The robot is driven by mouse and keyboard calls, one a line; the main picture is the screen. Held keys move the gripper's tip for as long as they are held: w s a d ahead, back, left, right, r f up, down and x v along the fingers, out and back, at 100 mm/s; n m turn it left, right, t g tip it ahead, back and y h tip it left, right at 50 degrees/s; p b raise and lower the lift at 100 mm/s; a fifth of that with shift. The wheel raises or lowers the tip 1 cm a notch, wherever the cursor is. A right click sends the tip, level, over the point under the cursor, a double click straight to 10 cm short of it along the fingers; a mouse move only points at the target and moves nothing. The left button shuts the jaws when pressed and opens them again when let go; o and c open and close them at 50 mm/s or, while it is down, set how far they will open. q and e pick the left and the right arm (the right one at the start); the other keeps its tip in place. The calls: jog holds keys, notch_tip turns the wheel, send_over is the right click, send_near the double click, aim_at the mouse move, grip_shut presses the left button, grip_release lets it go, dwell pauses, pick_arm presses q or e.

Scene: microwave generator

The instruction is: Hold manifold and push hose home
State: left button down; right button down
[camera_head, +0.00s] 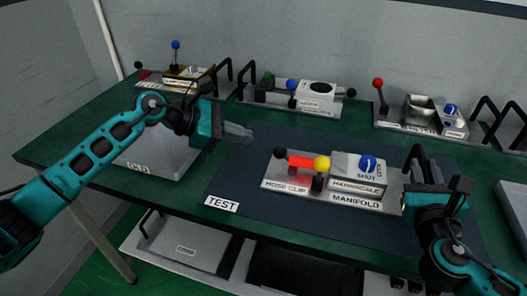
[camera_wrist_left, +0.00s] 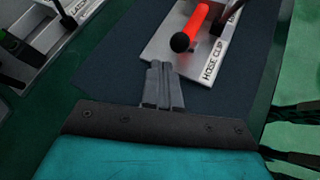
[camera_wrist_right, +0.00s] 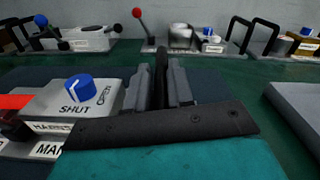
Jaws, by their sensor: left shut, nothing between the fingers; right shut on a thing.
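The manifold plate (camera_head: 275,183) lies on the dark mat, with a white block and a blue SHUT/OPEN knob (camera_head: 368,163). A red hose (camera_head: 302,160) with a black ball end (camera_head: 280,153) lies at its HOSE CLIP side, beside a yellow-topped lever (camera_head: 321,164). The red hose also shows in the left wrist view (camera_wrist_left: 198,22). My right gripper (camera_wrist_right: 160,80) is shut on the manifold's black handle (camera_head: 414,158) at the plate's right end. My left gripper (camera_head: 249,133) is shut and empty, left of the black ball and apart from it. The hose's inner end is partly hidden by the lever.
Fixtures with levers and handles stand along the back: a clamp unit (camera_head: 185,72), a grey-and-green unit (camera_head: 315,92) and another with a red-topped lever (camera_head: 378,84). The mat (camera_head: 245,180) left of the manifold is mostly clear.

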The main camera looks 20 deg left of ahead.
pick_arm(q)
jog(key=v, duration=0.6)
pick_arm(e)
jog(key=shift+s+a+f, duration=0.1)
jog(key=shift+s+f, duration=0.05)
jog(key=shift+f, duration=0.3)
pick_arm(q)
jog(key=shift+s+a+r, duration=0.1)
pick_arm(e)
jog(key=c, duration=1.2)
grip_release()
jog(key=o, duration=0.3)
jog(key=shift+r, duration=0.25)
